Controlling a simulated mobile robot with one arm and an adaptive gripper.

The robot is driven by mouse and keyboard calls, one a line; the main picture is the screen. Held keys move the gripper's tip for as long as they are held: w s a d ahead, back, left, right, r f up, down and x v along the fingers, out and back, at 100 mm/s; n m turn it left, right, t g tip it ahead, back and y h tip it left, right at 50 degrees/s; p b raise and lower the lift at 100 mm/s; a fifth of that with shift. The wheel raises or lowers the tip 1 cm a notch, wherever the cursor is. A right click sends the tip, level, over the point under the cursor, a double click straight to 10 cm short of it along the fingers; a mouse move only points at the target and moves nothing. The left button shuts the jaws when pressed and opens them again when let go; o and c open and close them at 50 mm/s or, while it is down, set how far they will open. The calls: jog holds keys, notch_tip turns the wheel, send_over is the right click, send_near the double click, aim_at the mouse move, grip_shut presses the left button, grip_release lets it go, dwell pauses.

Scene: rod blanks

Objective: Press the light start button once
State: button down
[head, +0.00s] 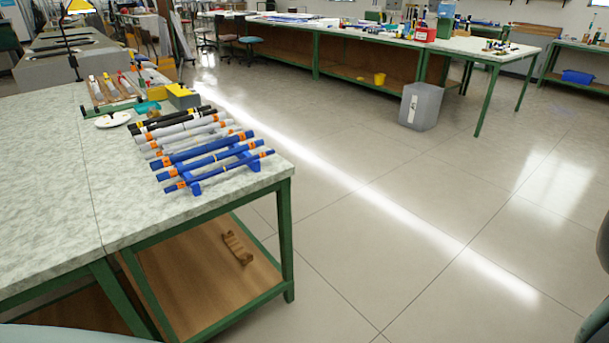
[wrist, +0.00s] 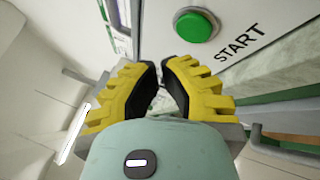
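The start button is a round green button (wrist: 193,26) on a light panel, with the word START (wrist: 240,43) printed to its right. It shows at the top of the wrist view. My gripper (wrist: 160,65) has yellow ribbed fingers with black pads. The fingertips are close together, with only a narrow gap and nothing held. In the picture the tips lie below and slightly left of the button, and no contact shows. The button and my gripper cannot be made out in the head view.
A marbled table (head: 50,150) at the left holds a blue rack (head: 222,176) with blue, grey and black rods, a white plate (head: 113,120) and a yellow-topped box (head: 183,96). A grey bin (head: 421,106) stands by the far bench. The floor (head: 380,200) between is clear.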

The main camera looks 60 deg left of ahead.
jog(key=shift+s+a+p, duration=0.15)
jog(key=shift+a+p, duration=1.5)
jog(key=shift+a, duration=0.1)
